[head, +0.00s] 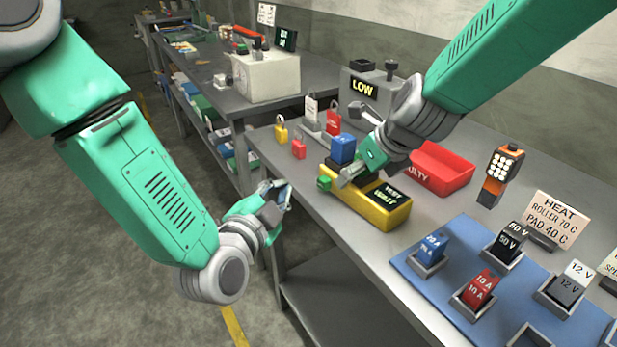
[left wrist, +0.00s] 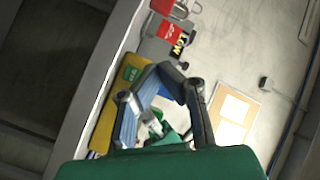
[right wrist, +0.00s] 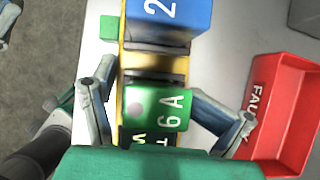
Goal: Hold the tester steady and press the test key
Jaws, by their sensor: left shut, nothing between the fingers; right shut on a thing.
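The yellow tester (head: 370,212) stands on the bench with a dark display reading TEST WAIT (head: 387,194). A green key (head: 323,183) sits at its left end; it also shows in the left wrist view (left wrist: 131,72) and right wrist view (right wrist: 109,27). A blue block (head: 343,147) stands at the tester's far end, and a green block marked 6A (right wrist: 155,107) is beside it.
A red FAULTY bin (head: 440,168) stands behind the tester. A blue mat (head: 425,273) with several blocks in sockets lies at the right front. Padlocks (head: 299,148) and a grey LOW box (head: 364,88) are farther back. The bench edge runs below my left gripper.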

